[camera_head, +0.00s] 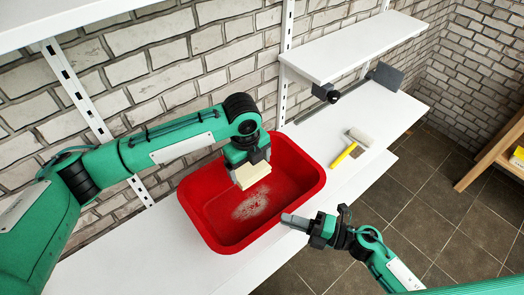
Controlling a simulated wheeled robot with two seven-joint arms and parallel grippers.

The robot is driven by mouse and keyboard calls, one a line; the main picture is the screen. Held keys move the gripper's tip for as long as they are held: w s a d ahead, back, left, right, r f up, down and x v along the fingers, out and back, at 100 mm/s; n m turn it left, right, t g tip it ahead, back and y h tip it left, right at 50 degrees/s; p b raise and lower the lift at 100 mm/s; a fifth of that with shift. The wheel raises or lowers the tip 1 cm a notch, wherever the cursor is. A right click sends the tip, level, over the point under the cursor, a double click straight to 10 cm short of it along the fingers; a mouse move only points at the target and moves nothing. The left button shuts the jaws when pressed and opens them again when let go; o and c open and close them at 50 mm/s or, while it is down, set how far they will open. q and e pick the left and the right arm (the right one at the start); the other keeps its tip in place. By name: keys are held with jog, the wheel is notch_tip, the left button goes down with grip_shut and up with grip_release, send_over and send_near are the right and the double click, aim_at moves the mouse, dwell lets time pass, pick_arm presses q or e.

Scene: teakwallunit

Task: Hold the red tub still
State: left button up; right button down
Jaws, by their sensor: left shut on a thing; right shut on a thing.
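The red tub (203,203) stands on the white shelf, with a pale speckled patch (250,205) on its inner floor. My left gripper (249,165) reaches down into the tub from the back and is shut on a cream-coloured block (253,176), perhaps a sponge. The block is above the pale patch; I cannot tell whether it touches the tub. My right gripper (294,220) is at the tub's front right side, shut on its rim. The fingers hide that short piece of rim.
A yellow-handled tool with a pale head (357,139) lies on the white shelf (380,112) right of the tub. A dark bracket-like item (383,77) stands farther back. An upper shelf (345,50) overhangs the back. The brick wall is behind.

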aim_at(240, 181)
pick_arm(q)
jog(key=shift+g+y, duration=0.3)
jog(key=s+a, duration=0.1)
jog(key=s+f, duration=0.1)
jog(key=s+a+f, duration=0.1)
jog(key=shift+s+a, duration=0.35)
jog(key=shift+s, duration=0.05)
jog(key=shift+f, duration=2.5)
pick_arm(e)
jog(key=shift+s+f, duration=0.1)
jog(key=shift+f, duration=0.25)
